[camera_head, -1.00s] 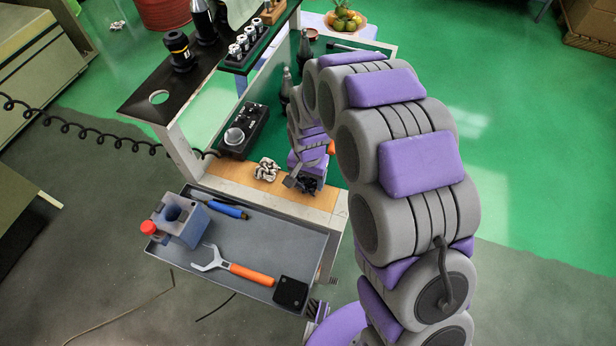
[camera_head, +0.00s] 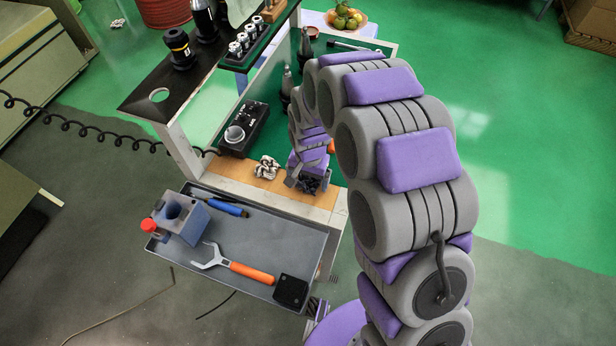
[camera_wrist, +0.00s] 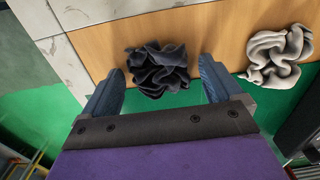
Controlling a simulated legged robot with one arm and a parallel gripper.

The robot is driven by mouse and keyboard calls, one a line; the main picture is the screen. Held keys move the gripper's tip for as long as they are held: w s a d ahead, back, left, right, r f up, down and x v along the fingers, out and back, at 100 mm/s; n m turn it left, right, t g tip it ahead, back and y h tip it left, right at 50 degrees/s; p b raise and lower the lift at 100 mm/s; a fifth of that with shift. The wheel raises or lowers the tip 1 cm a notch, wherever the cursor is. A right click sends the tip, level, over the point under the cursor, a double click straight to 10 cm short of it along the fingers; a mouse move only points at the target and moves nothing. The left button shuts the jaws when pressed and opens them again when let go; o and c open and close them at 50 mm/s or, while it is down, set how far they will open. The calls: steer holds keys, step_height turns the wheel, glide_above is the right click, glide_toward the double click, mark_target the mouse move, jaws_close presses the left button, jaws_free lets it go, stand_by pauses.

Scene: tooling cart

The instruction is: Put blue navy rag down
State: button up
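The crumpled dark navy rag (camera_wrist: 157,68) lies on the wooden strip, at its border with the green surface, in the wrist view. It also shows in the head view (camera_head: 311,185), partly hidden by my gripper. My gripper (camera_wrist: 160,76) is open, with one blue-grey finger on each side of the rag. Gaps show between the rag and both fingers, so it is not gripped. In the head view my gripper (camera_head: 307,180) is over the right part of the wooden strip.
A pale crumpled rag (camera_wrist: 279,56) lies to the right on the wooden strip (camera_head: 235,181). A black box with a cup (camera_head: 243,128) and dark bottles stand behind. The grey tray (camera_head: 262,235) in front holds a wrench (camera_head: 240,267), a blue tool and a vise-like block.

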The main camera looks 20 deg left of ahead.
steer(key=shift+o, duration=0.5)
steer(key=shift+r, duration=0.1)
steer(key=shift+r, duration=0.3)
step_height(320, 180, up, 16)
steer(key=p, duration=0.3)
steer(key=s+d+r, duration=0.4)
steer(key=s+d, duration=0.1)
steer(key=d, duration=0.4)
steer(key=s+d+r, duration=0.4)
steer(key=s+d, duration=0.2)
steer(key=d, duration=0.4)
steer(key=s+d, duration=0.4)
steer(key=s, duration=0.4)
steer(key=s+d+r+g, duration=0.1)
steer(key=s+d, duration=0.2)
steer(key=s, duration=0.4)
steer(key=shift+s+d+n+g, duration=0.3)
steer(key=shift+s+d+n, duration=0.05)
steer(key=shift+n, duration=0.05)
steer(key=shift+r, duration=0.1)
